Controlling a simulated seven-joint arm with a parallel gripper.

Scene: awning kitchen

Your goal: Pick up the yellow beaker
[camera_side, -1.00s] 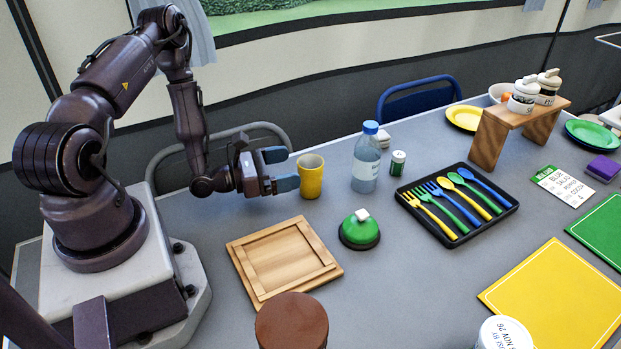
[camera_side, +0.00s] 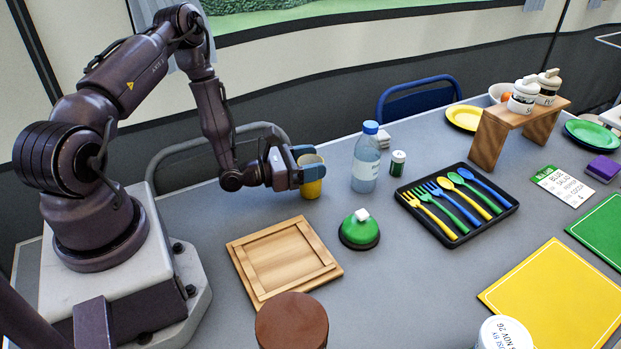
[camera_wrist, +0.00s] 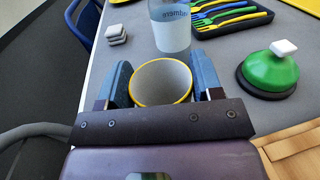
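The yellow beaker (camera_side: 311,187) stands upright on the grey table, left of the water bottle. In the side view my gripper (camera_side: 307,163) is at its upper part and the fingers hide much of it. In the wrist view the beaker's yellow rim and pale inside (camera_wrist: 160,82) sit between the two blue fingers of my gripper (camera_wrist: 161,80). The fingers are spread, one on each side of the beaker, with very little gap. Firm contact is not visible.
The water bottle (camera_side: 366,163) stands close to the right of the beaker, with a small green-labelled shaker (camera_side: 397,164) beyond it. A green bell-like dome (camera_side: 359,230) and a wooden board (camera_side: 283,260) lie nearer. A black cutlery tray (camera_side: 462,240) is to the right.

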